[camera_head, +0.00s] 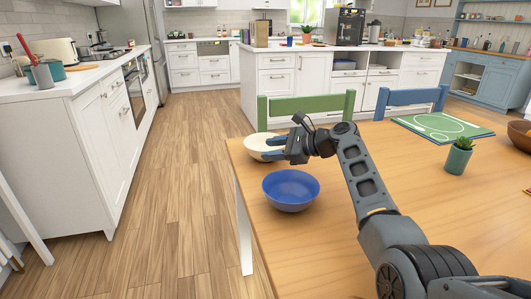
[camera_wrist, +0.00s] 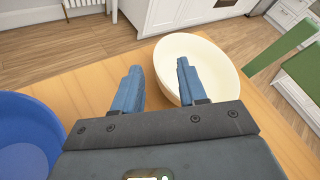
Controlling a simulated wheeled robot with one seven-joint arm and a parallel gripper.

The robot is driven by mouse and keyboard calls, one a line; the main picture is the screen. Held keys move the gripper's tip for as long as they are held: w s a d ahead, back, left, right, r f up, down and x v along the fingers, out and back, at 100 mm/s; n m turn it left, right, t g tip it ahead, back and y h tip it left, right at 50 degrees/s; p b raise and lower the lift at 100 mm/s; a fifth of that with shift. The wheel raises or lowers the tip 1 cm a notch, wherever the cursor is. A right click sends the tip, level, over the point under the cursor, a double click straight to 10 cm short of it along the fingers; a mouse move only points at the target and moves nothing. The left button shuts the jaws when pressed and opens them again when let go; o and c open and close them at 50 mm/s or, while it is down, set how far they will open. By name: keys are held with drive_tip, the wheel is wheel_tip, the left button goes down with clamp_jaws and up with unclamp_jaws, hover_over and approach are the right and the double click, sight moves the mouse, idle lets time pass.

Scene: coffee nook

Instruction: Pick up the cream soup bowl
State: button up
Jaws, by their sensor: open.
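The cream soup bowl (camera_head: 259,146) stands upright near the far left corner of the wooden table. It also shows in the wrist view (camera_wrist: 213,56), empty. My gripper (camera_head: 275,148) is at the bowl's right side, with its blue fingers apart. In the wrist view my gripper (camera_wrist: 158,72) has its right finger over the inside of the bowl and its left finger outside the rim. The near rim lies between the fingers. I cannot tell whether either finger touches the bowl.
A blue bowl (camera_head: 291,189) stands close by on the near side of the cream bowl. The wooden table (camera_head: 440,205) also holds a potted plant (camera_head: 458,156), a green mat (camera_head: 440,127) and a brown bowl (camera_head: 521,134). Green (camera_head: 306,106) and blue (camera_head: 411,97) chair backs rise behind the table.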

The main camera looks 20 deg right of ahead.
drive_tip(key=x, duration=0.3)
drive_tip(key=shift+a+f+b, duration=0.1)
drive_tip(key=shift+f+b, duration=0.05)
drive_tip(key=shift+b, duration=0.2)
clamp_jaws()
